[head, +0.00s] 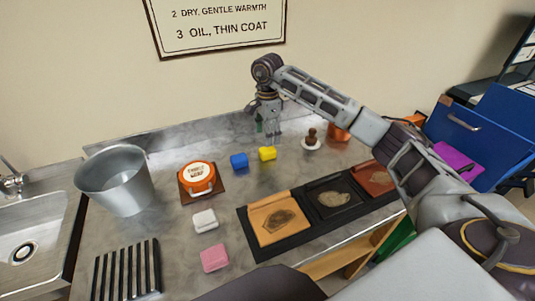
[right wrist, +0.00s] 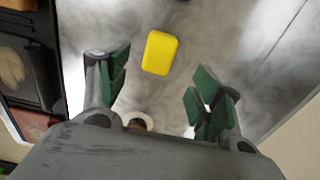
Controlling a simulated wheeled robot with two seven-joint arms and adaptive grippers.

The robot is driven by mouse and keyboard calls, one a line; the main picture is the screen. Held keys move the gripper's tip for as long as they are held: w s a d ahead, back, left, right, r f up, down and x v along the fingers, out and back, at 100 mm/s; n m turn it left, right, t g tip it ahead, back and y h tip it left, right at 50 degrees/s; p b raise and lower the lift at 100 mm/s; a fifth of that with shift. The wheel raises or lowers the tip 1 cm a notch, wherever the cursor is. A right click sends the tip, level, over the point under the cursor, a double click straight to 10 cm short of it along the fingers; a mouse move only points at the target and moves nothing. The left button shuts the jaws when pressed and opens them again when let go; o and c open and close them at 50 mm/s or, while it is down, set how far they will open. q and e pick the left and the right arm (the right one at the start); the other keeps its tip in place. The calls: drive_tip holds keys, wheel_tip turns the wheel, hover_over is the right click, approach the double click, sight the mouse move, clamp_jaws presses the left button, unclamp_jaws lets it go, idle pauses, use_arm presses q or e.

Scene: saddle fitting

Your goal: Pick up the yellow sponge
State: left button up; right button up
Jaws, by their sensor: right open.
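The yellow sponge (head: 267,154) lies on the grey counter, just right of the blue sponge (head: 239,161) in the head view. In the right wrist view the yellow sponge (right wrist: 160,52) lies ahead of the fingers and between their lines, with nothing touching it. My left gripper does not show.
A white sponge (head: 205,220) and a pink sponge (head: 214,258) lie toward the front. An orange tin (head: 196,177), a metal bucket (head: 117,183) and a slotted rack (head: 127,272) are at left. A black tray (head: 262,252) holds leather samples. A brush (head: 311,140) stands at right.

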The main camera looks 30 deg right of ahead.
sight(268, 149)
drive_tip(key=shift+f, duration=1.4)
drive_tip(key=shift+f, duration=0.1)
drive_tip(key=shift+s+f, duration=0.1)
drive_tip(key=shift+f, duration=2.35)
drive_tip(key=c, duration=1)
drive_tip(key=shift+r, duration=0.1)
drive_tip(key=shift+c, duration=0.2)
drive_tip(key=shift+r, duration=4.9)
